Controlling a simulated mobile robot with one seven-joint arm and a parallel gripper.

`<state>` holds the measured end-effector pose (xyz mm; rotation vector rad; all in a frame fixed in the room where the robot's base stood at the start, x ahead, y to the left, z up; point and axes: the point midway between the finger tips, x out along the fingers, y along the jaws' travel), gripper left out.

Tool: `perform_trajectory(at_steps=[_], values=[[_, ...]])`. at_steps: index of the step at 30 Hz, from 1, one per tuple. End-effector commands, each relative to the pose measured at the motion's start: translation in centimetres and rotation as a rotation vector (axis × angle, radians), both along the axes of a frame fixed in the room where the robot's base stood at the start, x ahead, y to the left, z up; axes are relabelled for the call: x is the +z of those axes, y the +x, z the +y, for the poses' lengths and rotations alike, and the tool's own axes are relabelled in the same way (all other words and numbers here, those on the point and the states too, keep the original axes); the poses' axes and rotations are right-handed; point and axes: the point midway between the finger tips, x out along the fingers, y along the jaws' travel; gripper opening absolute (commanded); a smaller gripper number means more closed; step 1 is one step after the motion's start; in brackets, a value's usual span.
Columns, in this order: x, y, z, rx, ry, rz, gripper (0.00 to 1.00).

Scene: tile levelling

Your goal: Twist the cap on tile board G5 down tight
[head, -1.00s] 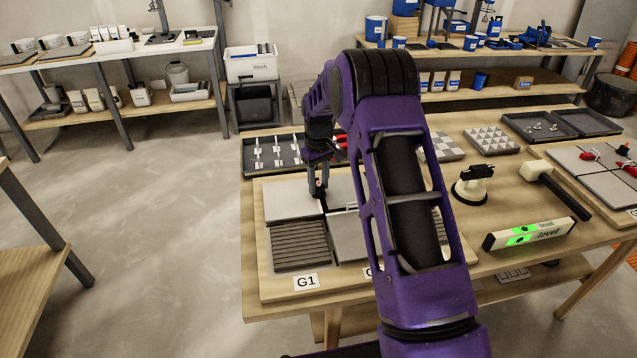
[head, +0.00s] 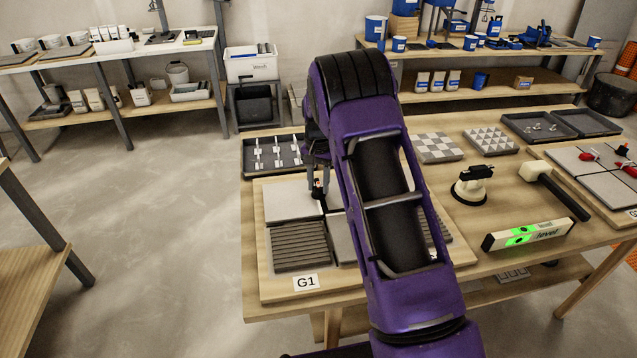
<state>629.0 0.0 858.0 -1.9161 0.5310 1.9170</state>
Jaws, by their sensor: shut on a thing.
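My gripper (head: 318,188) points down over the seam between the tiles on the near wooden board (head: 266,285). It is shut on a small dark piece, probably a cap; the fingers and arm hide most of it, so how far down it sits cannot be told. A plain grey tile (head: 290,203) lies left of the gripper, and a ribbed dark tile (head: 300,246) lies nearer. The front label reads G1 (head: 306,283). No label reading G5 is legible. My purple arm covers the board's right part.
A tray of levelling clips (head: 276,152) lies behind the board. A suction cup (head: 473,184), a mallet (head: 552,188) and a green-lit level (head: 527,235) lie to the right. Another tile board (head: 556,172) with red caps (head: 587,155) is at the far right.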

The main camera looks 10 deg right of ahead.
Motion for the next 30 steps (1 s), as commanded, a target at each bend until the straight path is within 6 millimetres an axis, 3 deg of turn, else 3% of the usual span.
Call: perform_trajectory(at_steps=[30], values=[[0.10, 0.04, -0.01, -0.891, -0.001, -0.002, 0.00]])
